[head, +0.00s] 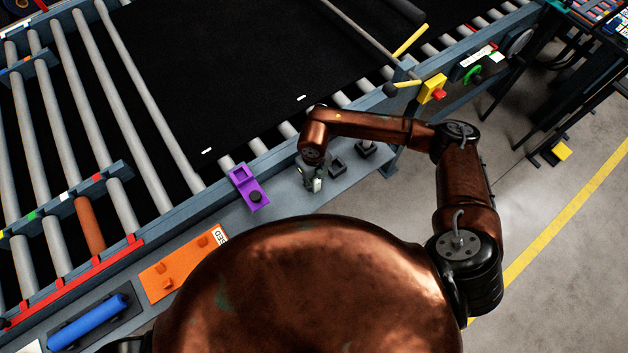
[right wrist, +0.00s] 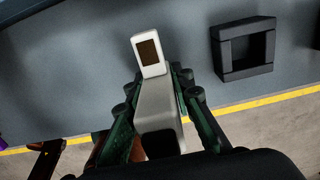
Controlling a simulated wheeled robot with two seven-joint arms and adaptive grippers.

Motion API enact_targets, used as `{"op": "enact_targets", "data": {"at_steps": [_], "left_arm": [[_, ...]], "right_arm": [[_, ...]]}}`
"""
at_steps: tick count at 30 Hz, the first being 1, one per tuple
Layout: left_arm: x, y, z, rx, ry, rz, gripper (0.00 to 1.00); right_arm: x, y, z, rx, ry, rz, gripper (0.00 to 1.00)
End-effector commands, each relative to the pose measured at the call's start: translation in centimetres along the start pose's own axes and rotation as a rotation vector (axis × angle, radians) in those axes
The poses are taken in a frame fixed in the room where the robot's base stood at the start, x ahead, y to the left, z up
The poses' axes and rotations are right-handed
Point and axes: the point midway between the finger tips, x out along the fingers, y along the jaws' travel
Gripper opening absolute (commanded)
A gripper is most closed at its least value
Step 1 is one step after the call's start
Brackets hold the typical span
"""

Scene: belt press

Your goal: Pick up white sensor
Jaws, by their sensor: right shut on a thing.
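The white sensor (right wrist: 151,55), a small pale block with a brown square on its face, shows between the fingers of my right gripper (right wrist: 152,92) in the right wrist view. A grey body continues below its white head. The fingers are shut on it. In the head view my right gripper (head: 312,178) is over the grey ledge beside the conveyor, with a pale bit of the sensor (head: 317,185) showing at it. Whether the sensor touches the ledge is hard to tell. My left gripper is not in view.
A black square holder (right wrist: 243,48) is right of the sensor; it also shows in the head view (head: 338,166). A purple fixture (head: 246,183), an orange plate (head: 180,268) and a blue cylinder (head: 88,322) lie along the ledge to the left. The conveyor's black belt (head: 235,70) lies beyond.

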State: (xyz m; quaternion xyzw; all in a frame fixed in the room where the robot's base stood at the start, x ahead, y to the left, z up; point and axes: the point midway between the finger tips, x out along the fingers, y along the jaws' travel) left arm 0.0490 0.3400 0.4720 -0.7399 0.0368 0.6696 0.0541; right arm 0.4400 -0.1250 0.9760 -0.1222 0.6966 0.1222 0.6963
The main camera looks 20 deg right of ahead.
Motion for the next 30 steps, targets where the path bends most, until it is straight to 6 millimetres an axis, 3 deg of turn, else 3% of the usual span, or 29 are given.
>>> {"op": "enact_targets", "data": {"at_steps": [13, 20, 30], "left_arm": [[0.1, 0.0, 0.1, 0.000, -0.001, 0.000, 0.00], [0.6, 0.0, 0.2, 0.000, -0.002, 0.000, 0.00], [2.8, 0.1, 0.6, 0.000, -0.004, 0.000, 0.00]], "right_arm": [[-0.5, 0.0, 0.1, 0.000, -0.003, 0.000, 0.00], [-3.2, -0.1, 0.2, 0.000, -0.006, -0.001, 0.00], [-9.6, 4.1, -5.6, -0.008, -0.003, 0.002, 0.00]]}}
